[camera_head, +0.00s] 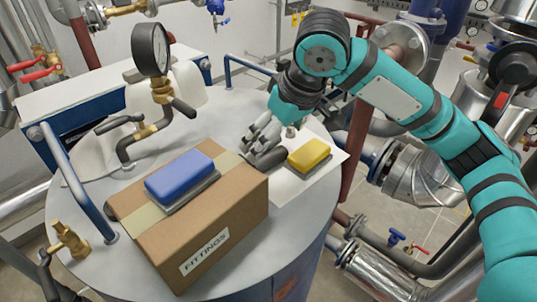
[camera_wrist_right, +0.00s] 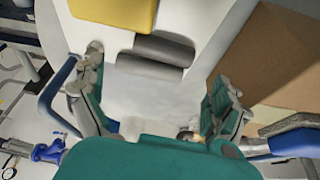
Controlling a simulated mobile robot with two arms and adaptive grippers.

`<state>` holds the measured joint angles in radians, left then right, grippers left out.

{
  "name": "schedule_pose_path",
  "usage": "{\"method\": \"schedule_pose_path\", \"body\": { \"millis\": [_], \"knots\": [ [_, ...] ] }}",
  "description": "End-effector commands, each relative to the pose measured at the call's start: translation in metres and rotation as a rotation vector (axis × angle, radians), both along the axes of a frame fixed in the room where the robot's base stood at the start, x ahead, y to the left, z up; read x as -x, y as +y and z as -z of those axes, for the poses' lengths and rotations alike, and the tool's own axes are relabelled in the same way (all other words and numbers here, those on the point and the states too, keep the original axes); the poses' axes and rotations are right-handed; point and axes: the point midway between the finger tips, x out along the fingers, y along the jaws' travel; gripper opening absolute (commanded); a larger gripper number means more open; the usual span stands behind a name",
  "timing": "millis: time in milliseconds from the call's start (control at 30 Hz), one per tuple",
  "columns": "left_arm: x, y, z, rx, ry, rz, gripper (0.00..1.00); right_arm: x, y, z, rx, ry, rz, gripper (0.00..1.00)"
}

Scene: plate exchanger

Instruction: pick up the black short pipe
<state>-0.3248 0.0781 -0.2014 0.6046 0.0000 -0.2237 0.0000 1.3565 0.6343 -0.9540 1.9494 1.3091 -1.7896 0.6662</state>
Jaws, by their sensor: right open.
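The black short pipe (camera_head: 268,157) lies on the round light table, between the cardboard box and the yellow block. My right gripper (camera_head: 275,137) is open above and beside the pipe in the head view. In the right wrist view its two fingers (camera_wrist_right: 157,66) are spread wide with nothing between their pads, and the pipe lies beyond them at the top middle. My left gripper is not in view.
The yellow block (camera_head: 309,154) lies close right of the pipe on a white sheet. The box (camera_head: 225,220) marked FITTINGS, with a blue block (camera_head: 180,174) on top, stands close left. A pressure gauge (camera_head: 151,50) stands at the back left. A blue rail (camera_head: 75,180) edges the table.

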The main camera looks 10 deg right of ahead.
Motion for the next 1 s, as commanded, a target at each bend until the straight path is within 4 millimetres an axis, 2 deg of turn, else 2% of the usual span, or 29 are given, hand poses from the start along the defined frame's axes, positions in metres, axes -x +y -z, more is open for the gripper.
{"method": "schedule_pose_path", "body": {
  "millis": [200, 300, 433, 600, 867, 1000],
  "knots": [
    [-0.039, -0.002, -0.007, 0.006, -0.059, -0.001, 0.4, -0.006, 0.003, 0.015, -0.001, -0.001, -0.001, 1.0],
    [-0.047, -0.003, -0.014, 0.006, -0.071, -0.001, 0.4, -0.008, 0.005, 0.023, 0.001, 0.002, 0.0, 1.0],
    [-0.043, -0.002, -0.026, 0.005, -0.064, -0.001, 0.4, -0.014, 0.01, 0.041, 0.001, 0.004, 0.0, 1.0],
    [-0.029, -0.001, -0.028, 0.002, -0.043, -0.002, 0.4, -0.021, 0.013, 0.06, 0.0, 0.001, 0.0, 1.0],
    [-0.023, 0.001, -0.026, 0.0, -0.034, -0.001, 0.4, -0.022, 0.014, 0.064, -0.001, -0.001, -0.001, 1.0],
    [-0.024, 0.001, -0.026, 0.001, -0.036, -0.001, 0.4, -0.022, 0.014, 0.063, -0.001, -0.001, -0.001, 0.82]
  ]
}}
